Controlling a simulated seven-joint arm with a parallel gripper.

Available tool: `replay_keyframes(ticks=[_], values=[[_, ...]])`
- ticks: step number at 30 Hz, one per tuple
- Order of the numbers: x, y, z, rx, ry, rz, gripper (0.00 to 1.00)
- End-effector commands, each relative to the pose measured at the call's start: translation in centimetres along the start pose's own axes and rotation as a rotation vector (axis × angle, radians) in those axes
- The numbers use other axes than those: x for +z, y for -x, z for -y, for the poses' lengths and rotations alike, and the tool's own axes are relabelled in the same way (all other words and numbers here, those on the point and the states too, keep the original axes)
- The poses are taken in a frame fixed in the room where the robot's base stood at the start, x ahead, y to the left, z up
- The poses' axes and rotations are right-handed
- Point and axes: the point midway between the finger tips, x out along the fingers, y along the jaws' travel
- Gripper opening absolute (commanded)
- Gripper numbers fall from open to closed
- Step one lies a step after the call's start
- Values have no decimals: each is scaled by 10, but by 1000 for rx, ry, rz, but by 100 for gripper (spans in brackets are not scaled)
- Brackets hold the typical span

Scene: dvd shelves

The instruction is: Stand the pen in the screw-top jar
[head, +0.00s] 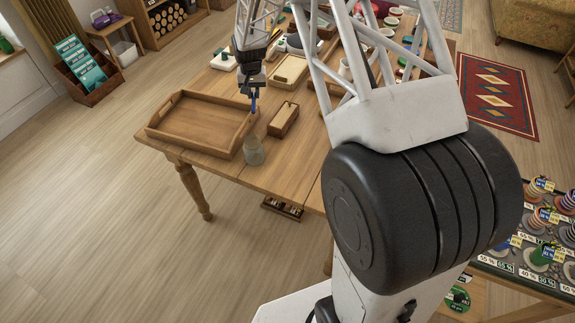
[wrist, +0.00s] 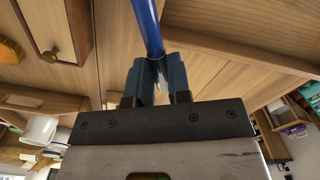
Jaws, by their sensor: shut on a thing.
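The blue pen (head: 254,103) hangs from my gripper (head: 253,88), roughly upright above the table. In the wrist view the pen (wrist: 149,27) stands out between the two fingers of my gripper (wrist: 158,78), which are shut on it. The screw-top jar (head: 254,152) is clear glass and stands near the table's front edge, beside the right front of the wooden tray. In the head view the pen is above and behind the jar, apart from it. I cannot make out the jar in the wrist view.
The wooden tray (head: 160,127) lies to the jar's left. A small wooden box (head: 283,119) is behind and right of the jar. A wooden table (head: 287,158) carries these, with more items farther back. Bare tabletop lies right of the jar.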

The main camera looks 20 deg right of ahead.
Motion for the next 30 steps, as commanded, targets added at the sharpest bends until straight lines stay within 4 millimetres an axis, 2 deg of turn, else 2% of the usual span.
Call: replay_keyframes(ticks=[1, 17, 30], values=[[13, 1, -6, 0, -1, 1, 0], [145, -4, -62, 0, -1, 9, 0], [265, -13, -105, 0, -1, 16, 0]])
